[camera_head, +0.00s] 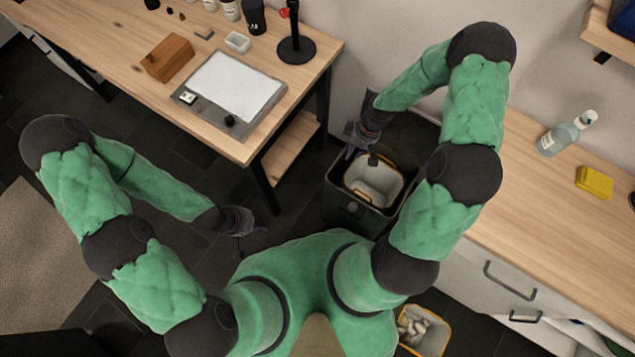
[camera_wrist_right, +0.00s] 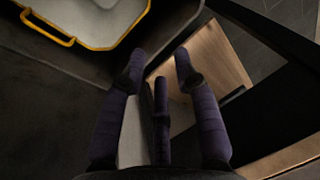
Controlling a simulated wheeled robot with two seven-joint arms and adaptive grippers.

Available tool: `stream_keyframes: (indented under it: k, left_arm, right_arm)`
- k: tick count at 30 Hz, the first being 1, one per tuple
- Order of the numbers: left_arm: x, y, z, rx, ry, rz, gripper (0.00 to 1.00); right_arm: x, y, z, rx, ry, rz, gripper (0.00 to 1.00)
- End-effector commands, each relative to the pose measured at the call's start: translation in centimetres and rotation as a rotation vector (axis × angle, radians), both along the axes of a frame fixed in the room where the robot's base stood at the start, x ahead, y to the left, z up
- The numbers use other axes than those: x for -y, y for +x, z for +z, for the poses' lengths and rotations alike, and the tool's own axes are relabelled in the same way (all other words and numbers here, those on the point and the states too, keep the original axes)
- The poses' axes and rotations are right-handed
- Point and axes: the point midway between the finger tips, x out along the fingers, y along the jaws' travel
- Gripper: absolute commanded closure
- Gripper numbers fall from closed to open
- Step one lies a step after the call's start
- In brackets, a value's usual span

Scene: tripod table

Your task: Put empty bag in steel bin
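A dark grey bin (camera_head: 347,207), which seems to be the steel bin, stands on the floor between the two tables. A pale bucket with a yellow rim (camera_head: 375,181) sits inside it; the rim and handle also show at upper left in the right wrist view (camera_wrist_right: 88,18). My right gripper (camera_head: 362,152) is over the bin's back left side, beside the bucket. In the right wrist view its purple fingers (camera_wrist_right: 160,70) are spread, with no held object clear between them. My left gripper (camera_head: 248,231) hangs left of the bin, too small to read. I cannot identify an empty bag.
A wooden table (camera_head: 130,63) with a grey board (camera_head: 233,92) and a black stand (camera_head: 295,46) is at left. A counter (camera_head: 520,190) with a bottle (camera_head: 562,137) and yellow sponge (camera_head: 594,182) is at right. A yellow-rimmed container (camera_head: 432,337) with pale items is below.

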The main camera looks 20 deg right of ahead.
Motion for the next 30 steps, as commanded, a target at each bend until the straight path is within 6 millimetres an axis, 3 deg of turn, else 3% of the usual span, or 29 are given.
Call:
stream_keyframes:
  k: [1,6,12,19,30]
  left_arm:
    - [0.0,0.0,0.0,0.000,0.000,0.000,0.60]
    - [0.0,0.0,0.0,0.000,0.000,0.000,0.60]
    - [0.0,0.0,0.0,0.000,0.000,0.000,0.60]
    - [0.0,0.0,0.0,0.000,0.000,0.000,0.60]
    - [0.0,0.0,0.0,0.000,0.000,0.000,0.60]
  right_arm:
    - [-2.6,-0.9,-0.7,-0.013,0.032,-0.042,0.69]
    - [-9.5,-4.0,-2.3,-0.057,0.109,-0.241,0.69]
    - [-15.1,-8.8,-3.2,-0.129,0.142,-0.466,0.69]
    - [-17.3,-12.3,-3.3,-0.173,0.131,-0.623,0.69]
    - [-17.5,-12.8,-3.3,-0.177,0.128,-0.649,0.69]
